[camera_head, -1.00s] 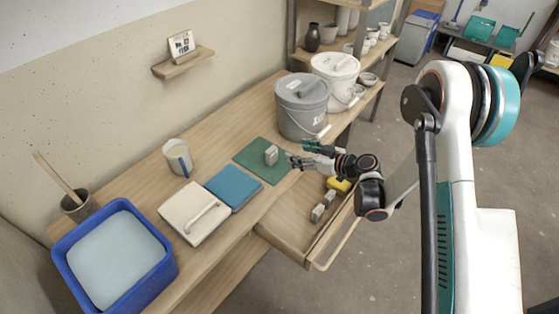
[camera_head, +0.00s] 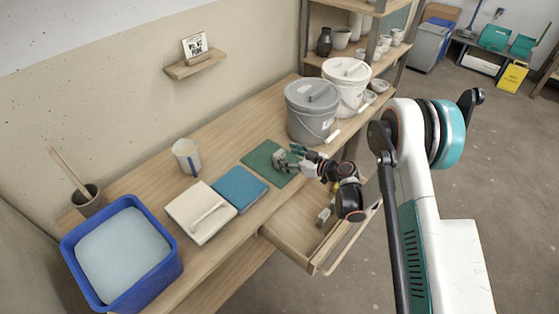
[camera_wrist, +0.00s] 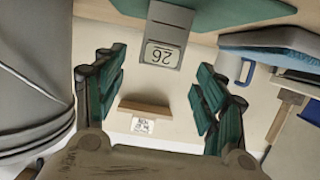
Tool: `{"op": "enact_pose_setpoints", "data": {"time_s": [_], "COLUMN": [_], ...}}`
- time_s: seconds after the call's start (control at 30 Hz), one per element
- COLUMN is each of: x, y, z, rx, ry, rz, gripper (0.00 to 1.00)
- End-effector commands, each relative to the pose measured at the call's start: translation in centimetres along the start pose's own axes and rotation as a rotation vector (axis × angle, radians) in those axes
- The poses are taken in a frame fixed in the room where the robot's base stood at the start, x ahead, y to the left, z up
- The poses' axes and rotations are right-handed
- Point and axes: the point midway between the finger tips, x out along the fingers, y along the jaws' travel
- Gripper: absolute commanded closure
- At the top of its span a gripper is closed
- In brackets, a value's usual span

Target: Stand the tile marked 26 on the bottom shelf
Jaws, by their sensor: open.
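The grey tile marked 26 (camera_wrist: 162,54) stands on the green mat (camera_head: 257,158); in the head view the tile (camera_head: 279,160) is partly covered by my gripper. In the wrist view its number appears upside down. My gripper (camera_head: 292,157) is open at the tile's right side, just above the mat. In the wrist view the green fingers (camera_wrist: 160,92) are spread wide, with the tile's label beyond the gap between them; I cannot tell whether they touch it. A shelf rack (camera_head: 312,58) with pots stands at the back; which board is the bottom shelf is unclear.
A grey bucket (camera_head: 310,112) and a white bucket (camera_head: 347,88) stand close behind my gripper. The open drawer (camera_head: 290,232) holds a grey block (camera_head: 323,217). A blue slab (camera_head: 237,187), white board (camera_head: 195,222), mug (camera_head: 186,158) and blue tub (camera_head: 168,270) lie leftward.

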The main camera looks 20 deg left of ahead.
Motion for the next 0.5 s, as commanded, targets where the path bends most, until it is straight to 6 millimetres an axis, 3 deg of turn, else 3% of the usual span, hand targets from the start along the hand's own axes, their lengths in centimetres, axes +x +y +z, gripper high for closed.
{"op": "enact_pose_setpoints", "data": {"time_s": [0.3, 0.5], "x": [4.2, 4.9], "y": [0.0, 0.2], "z": [0.9, 0.6], "rx": [-0.002, -0.001], "ry": [-0.001, -0.001], "rz": [-0.002, 0.001], "gripper": [0.35, 0.35]}}
